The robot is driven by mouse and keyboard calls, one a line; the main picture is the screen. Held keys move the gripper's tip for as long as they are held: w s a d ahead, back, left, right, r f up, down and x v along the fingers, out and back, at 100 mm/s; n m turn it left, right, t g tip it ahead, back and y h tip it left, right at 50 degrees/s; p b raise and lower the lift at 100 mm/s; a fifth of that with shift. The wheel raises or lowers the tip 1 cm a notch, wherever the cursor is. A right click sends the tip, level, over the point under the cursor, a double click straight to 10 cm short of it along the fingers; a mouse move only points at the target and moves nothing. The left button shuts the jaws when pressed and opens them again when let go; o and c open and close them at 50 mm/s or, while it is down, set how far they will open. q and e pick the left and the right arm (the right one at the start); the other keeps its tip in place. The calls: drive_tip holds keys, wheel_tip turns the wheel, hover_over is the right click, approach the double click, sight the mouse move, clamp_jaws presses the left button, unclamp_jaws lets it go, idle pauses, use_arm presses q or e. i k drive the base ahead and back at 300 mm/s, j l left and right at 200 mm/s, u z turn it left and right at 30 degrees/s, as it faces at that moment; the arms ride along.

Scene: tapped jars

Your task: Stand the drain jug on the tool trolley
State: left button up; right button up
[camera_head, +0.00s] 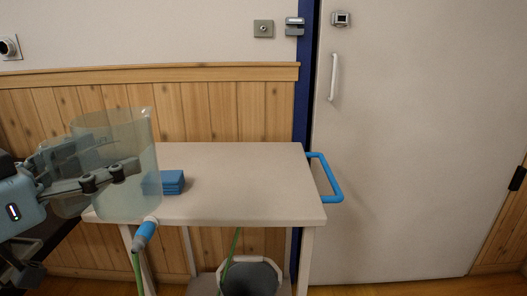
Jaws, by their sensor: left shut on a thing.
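A large clear jug (128,190), which I take to be the drain jug, is at the left, upright or nearly so. A blue tap piece (145,233) sits low on its front, with a green hose hanging from it. My left gripper (122,172) is shut on the jug, its dark fingers across the wall. The tool trolley (235,185) has a pale top and a blue handle (332,184) on its right. The jug overlaps the trolley's left front corner in the picture; I cannot tell whether it touches the top. My right gripper is not in view.
A stack of blue cloths or pads (173,183) lies on the trolley top, just right of the jug. The middle and right of the top are clear. A dark bucket (250,279) with a green hose stands below. A pale door (420,140) is at the right.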

sight(264, 192)
drive_tip(key=i, duration=0.45)
drive_tip(key=k, duration=0.45)
drive_tip(key=l+u, duration=0.2)
drive_tip(key=l, duration=0.6)
drive_tip(key=l+u, duration=0.15)
drive_tip(key=l, duration=0.6)
drive_tip(key=k+l+u, duration=0.2)
drive_tip(key=l, duration=0.55)
drive_tip(key=i+j, duration=0.15)
drive_tip(key=i+j+u, duration=0.1)
drive_tip(key=i, duration=0.3)
